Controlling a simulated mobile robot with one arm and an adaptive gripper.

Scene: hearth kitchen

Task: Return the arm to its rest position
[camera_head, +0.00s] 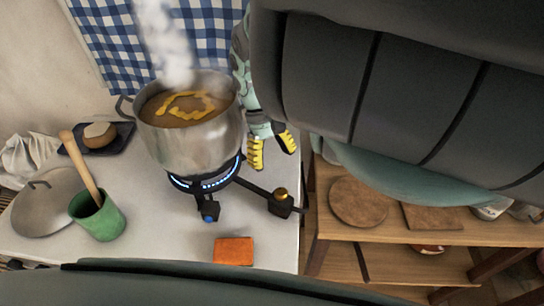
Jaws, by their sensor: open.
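My gripper (272,150) shows beside the right side of the steel pot, its two yellow-padded fingers apart and pointing down. Nothing shows between the fingers. My arm and dark body parts cover much of the right and the bottom of the view. The steel pot (195,145) stands on a lit burner (205,182) with a blue flame. It holds brown soup with a yellow swirl, and steam rises from it.
A green cup (100,222) with a wooden-handled tool, a metal lid (45,210) and an orange block (234,251) are on the white counter (160,245). A dark tray (118,137) holds a round brown item. A wooden shelf (400,236) stands at right.

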